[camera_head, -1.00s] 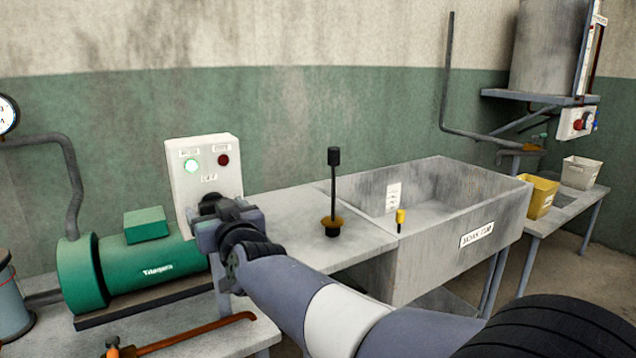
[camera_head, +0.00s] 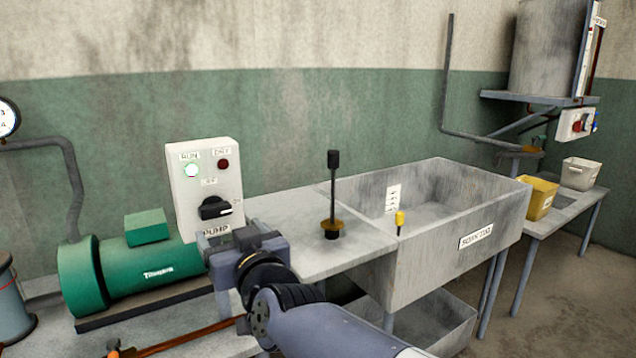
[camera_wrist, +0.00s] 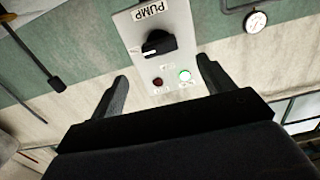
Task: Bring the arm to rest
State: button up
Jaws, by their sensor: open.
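My gripper (camera_head: 232,240) is in front of the lower part of the white pump box, beside the green motor. In the wrist view my gripper (camera_wrist: 163,88) shows two dark fingers spread apart with nothing between them. The pump box (camera_head: 183,177) carries a black rotary knob (camera_head: 215,207), a lit green-white lamp and a dark red lamp. The knob also shows in the wrist view (camera_wrist: 158,43), ahead of the fingers and apart from them. My arm hides the bottom of the box.
A green motor (camera_head: 150,262) stands to the left on a bench. A concrete sink (camera_head: 440,250) with a label stands to the right. A black lever (camera_head: 333,190) rises from the worktop. A yellow bin (camera_head: 540,196) and a pale bin (camera_head: 580,172) stand at far right.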

aim_at(218, 213)
jog(key=x, duration=0.9)
jog(key=shift+w+a+f+b, duration=0.1)
jog(key=shift+w+f+b, duration=0.1)
jog(key=shift+w+b, duration=0.15)
jog(key=shift+s+r+n+p, duration=0.2)
jog(key=shift+n+p, duration=0.5)
jog(key=shift+n, duration=0.3)
jog(key=n+p, duration=0.1)
jog(key=n, duration=0.2)
jog(key=shift+w, duration=0.1)
jog(key=n+p, duration=0.4)
jog(key=n, duration=0.3)
jog(key=shift+s+d+f, duration=0.1)
jog(key=shift+s+d, duration=0.2)
jog(key=shift+v, duration=2.9)
